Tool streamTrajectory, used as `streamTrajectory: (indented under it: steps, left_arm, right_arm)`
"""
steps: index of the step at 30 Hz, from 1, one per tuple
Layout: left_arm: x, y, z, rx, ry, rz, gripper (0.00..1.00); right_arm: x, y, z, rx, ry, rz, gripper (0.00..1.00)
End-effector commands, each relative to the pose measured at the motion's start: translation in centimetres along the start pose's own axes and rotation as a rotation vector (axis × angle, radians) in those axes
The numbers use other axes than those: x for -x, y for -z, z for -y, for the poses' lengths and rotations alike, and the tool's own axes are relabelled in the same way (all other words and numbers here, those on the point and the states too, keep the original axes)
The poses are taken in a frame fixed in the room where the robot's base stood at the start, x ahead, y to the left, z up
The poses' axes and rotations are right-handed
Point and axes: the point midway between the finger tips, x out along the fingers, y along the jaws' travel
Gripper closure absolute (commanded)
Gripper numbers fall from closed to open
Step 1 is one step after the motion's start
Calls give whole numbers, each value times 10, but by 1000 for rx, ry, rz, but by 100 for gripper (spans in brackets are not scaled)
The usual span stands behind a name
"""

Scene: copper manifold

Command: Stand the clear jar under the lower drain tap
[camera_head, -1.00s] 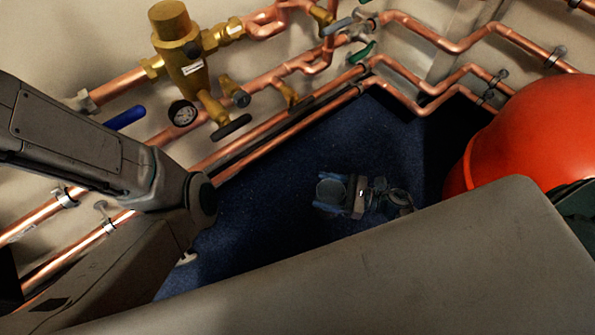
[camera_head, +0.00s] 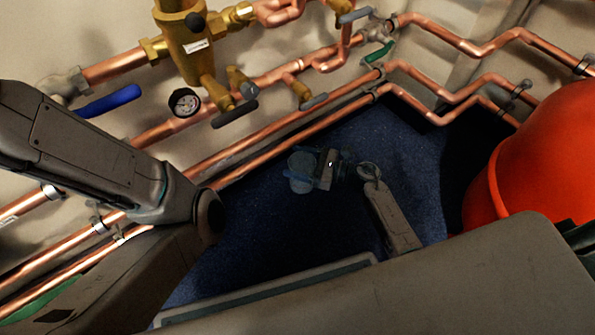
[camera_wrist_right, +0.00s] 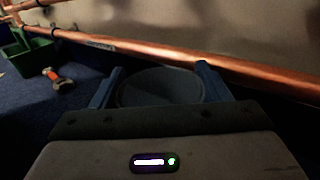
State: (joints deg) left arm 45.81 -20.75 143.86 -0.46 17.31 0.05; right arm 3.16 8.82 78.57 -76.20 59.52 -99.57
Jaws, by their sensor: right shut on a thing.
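The clear jar (camera_head: 300,163) is a dim, bluish see-through vessel over the dark blue floor. My right gripper (camera_head: 311,171) is shut on it. In the right wrist view the jar's round rim (camera_wrist_right: 160,88) sits between the two blue fingers; its base is hidden. Brass taps with grey levers (camera_head: 236,114) (camera_head: 314,100) hang on the pipes above and behind the jar, and a green-levered tap (camera_head: 377,55) is farther right. I cannot tell which is the lower drain tap. The jar appears out in front of the pipes. My left gripper is not in view.
Copper pipes (camera_head: 270,137) run low along the wall, with a gauge (camera_head: 185,102) and a blue lever (camera_head: 109,101) above. A red rounded vessel (camera_head: 540,150) stands at right. The right wrist view shows a green crate (camera_wrist_right: 30,50) and a small tool (camera_wrist_right: 57,80) on the floor.

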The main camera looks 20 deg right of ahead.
Motion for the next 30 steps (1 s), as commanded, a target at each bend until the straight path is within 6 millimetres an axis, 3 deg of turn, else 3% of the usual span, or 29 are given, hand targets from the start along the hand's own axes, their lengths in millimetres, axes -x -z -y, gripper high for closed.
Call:
streamTrajectory:
  steps: [6, 21, 22, 24, 25, 30]
  left_arm:
    - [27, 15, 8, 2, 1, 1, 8]
    - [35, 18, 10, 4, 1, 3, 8]
    - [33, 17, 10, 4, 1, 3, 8]
    - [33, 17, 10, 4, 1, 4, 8]
    - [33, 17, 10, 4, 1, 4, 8]
    - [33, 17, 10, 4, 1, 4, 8]
  right_arm:
    - [0, 43, 0, -1, 0, 0, 70]
    - [-3, 47, 2, -1, 0, 0, 70]
    - [-3, 46, 2, -1, 0, 0, 24]
    - [-3, 45, 2, -1, 0, 0, 11]
    - [-3, 45, 2, -1, 0, 0, 8]
    - [-3, 45, 2, -1, 0, 0, 8]
